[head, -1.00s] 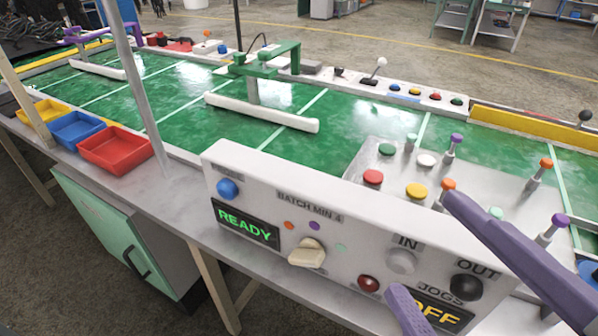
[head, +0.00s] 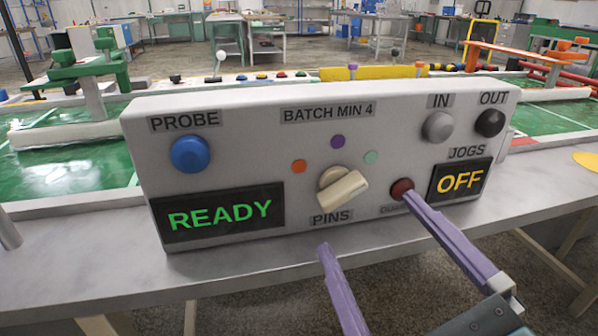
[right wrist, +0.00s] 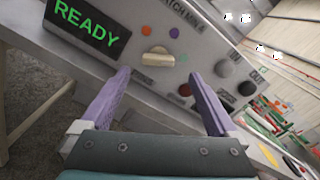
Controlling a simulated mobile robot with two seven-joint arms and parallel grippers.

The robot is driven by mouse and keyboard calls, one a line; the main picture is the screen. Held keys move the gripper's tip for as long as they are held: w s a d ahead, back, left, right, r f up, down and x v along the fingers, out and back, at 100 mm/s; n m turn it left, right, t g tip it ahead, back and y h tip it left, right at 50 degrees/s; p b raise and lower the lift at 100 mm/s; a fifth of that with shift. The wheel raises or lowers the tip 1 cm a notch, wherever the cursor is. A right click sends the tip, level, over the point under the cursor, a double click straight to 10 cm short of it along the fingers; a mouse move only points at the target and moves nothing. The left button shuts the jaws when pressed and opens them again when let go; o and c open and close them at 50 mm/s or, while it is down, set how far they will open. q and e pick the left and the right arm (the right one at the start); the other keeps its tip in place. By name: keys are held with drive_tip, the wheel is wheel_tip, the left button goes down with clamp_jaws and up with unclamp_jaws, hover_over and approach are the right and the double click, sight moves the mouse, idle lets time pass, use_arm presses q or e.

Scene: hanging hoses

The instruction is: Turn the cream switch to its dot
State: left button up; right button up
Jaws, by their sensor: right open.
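The cream switch (head: 343,191) is on the front of the white control panel, above the PINS label. Its bar slants up to the right in the head view. Around it are an orange dot (head: 299,166), a purple dot (head: 338,141) and a mint dot (head: 371,157). My right gripper (head: 364,220) has purple fingers spread apart and empty, low in front of the panel. In the right wrist view the switch (right wrist: 157,58) lies beyond the gap between the fingertips (right wrist: 160,73), not between them. My left gripper is not in view.
The panel also has a blue PROBE button (head: 190,154), a dark red button (head: 401,190) close to the right fingertip, a grey IN button (head: 438,126), a black OUT button (head: 489,123), a READY screen (head: 218,213) and an OFF screen (head: 460,181). The grey table edge (head: 240,270) runs below.

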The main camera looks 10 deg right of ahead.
sight(346, 198)
drive_tip(key=w, duration=0.5)
drive_tip(key=shift+w+a, duration=0.2)
drive_tip(key=c, duration=1.4)
